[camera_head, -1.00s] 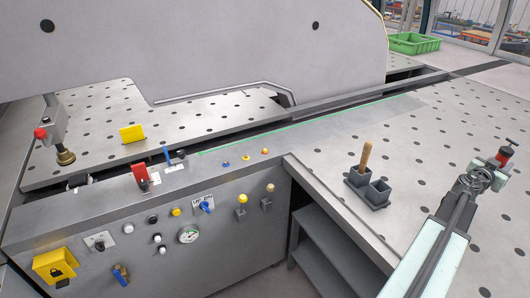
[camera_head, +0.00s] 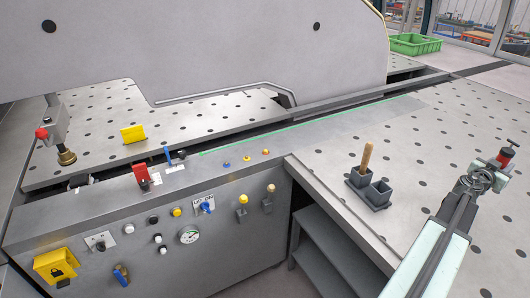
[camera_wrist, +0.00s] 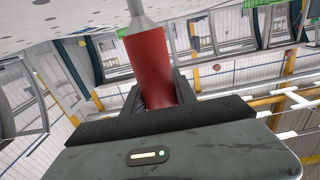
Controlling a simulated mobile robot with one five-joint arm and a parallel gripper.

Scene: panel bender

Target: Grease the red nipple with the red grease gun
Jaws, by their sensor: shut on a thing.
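The red grease gun (camera_wrist: 150,68) is held in my gripper (camera_wrist: 160,92) and fills the middle of the wrist view, its grey end towards the top. In the head view, the gun (camera_head: 506,154) shows small at the right edge, above the perforated table. My gripper (camera_head: 492,171) is shut on it there. Three small fittings (camera_head: 246,158) sit in a row on the machine's front ledge, well left of the gun. They look bluish and yellow-orange. I cannot tell for sure which is the red nipple.
A dark two-cell holder (camera_head: 369,191) stands on the right table (camera_head: 420,150), with a wooden-handled tool (camera_head: 366,157) in one cell. A red switch (camera_head: 140,172) and a yellow block (camera_head: 132,134) stand at the left. A green crate (camera_head: 415,43) is far back.

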